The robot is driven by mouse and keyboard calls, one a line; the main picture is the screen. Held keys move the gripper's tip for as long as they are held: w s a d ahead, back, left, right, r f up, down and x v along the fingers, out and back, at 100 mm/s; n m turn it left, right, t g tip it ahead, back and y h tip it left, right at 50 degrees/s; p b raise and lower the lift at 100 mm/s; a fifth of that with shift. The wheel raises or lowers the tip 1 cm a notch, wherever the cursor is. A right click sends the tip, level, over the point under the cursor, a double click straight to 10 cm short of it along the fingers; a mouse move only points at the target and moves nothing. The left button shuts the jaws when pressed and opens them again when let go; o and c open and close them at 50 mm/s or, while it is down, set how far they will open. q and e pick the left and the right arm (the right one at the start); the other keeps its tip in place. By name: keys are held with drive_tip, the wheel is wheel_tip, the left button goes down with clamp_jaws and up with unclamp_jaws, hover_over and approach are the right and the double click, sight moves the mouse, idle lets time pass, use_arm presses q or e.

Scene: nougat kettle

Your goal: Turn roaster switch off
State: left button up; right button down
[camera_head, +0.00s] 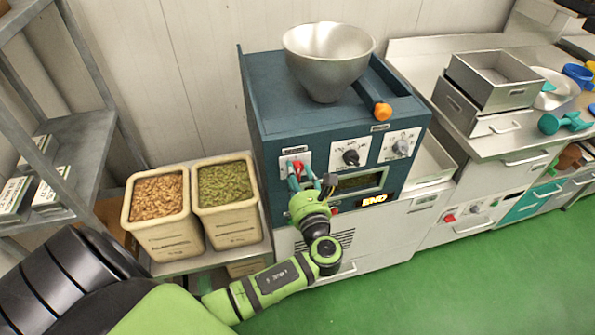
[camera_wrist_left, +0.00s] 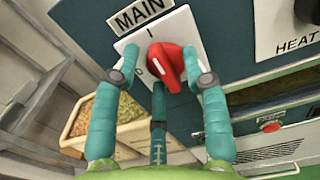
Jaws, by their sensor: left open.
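The red rotary switch (camera_head: 297,167) sits on a white plate at the left of the roaster's (camera_head: 262,128) teal front panel. In the left wrist view, the red knob (camera_wrist_left: 168,65) is under a label reading MAIN, with a mark I above it and a 0 at its lower left. The knob's pointer tilts down and to the right. My left gripper (camera_head: 304,180) is open, with its teal fingers (camera_wrist_left: 158,80) spread around the knob. A gap shows between knob and left finger; contact on the right side cannot be told. My right gripper is not in view.
A metal hopper (camera_head: 328,60) tops the roaster. Bins of nuts (camera_head: 157,240) and green kernels (camera_head: 226,228) stand left, close to my left arm. Green floor is open in front.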

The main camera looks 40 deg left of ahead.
use_arm(q)
drive_tip(key=shift+w+a, duration=0.1)
drive_tip(key=shift+a, duration=0.05)
clamp_jaws()
